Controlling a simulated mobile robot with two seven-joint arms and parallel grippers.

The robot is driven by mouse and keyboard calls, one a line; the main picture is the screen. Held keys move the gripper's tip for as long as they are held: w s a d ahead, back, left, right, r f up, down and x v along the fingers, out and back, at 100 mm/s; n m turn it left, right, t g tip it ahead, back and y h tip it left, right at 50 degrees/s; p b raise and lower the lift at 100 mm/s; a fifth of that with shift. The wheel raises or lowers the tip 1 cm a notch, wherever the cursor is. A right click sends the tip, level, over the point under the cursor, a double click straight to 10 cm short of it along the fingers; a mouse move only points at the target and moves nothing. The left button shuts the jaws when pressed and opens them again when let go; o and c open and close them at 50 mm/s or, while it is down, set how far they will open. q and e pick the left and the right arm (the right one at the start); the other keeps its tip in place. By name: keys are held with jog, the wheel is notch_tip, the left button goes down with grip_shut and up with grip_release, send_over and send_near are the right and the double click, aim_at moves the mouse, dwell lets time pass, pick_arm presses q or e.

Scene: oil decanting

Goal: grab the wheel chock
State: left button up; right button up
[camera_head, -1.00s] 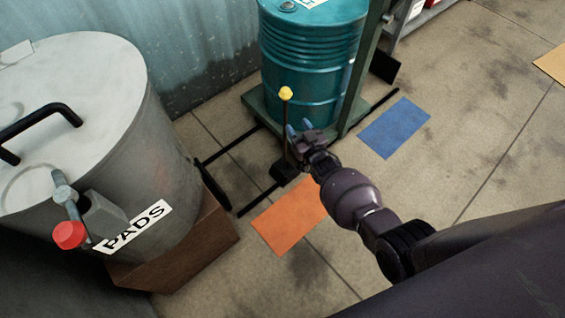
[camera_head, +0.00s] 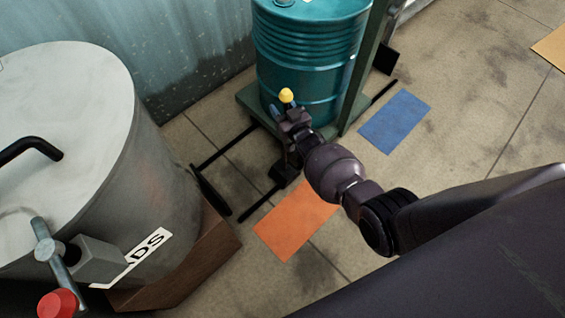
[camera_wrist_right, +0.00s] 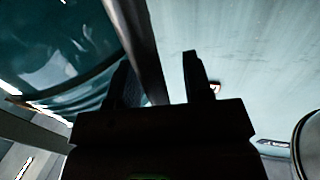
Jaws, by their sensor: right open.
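The wheel chock (camera_head: 281,173) is a dark block on the floor in front of the drum stand, with a thin upright handle that ends in a yellow knob (camera_head: 286,95). My right gripper (camera_head: 283,108) is open at the top of the handle, its fingertips close to the knob. The gripper and wrist hide most of the handle, so I cannot tell whether the handle is between the fingers. In the right wrist view the two dark fingers (camera_wrist_right: 158,85) stand apart, and I cannot make out the knob. My left gripper is not in view.
A teal drum (camera_head: 308,60) stands on a green stand (camera_head: 247,98) with a post and dark floor rails (camera_head: 225,150). A grey PADS bin (camera_head: 150,190) on a brown base is at the left. Orange (camera_head: 295,222) and blue (camera_head: 395,122) patches mark the open floor.

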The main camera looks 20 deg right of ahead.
jog(key=shift+s, duration=0.1)
grip_shut()
dwell(1.2)
jog(key=shift+r, duration=0.2)
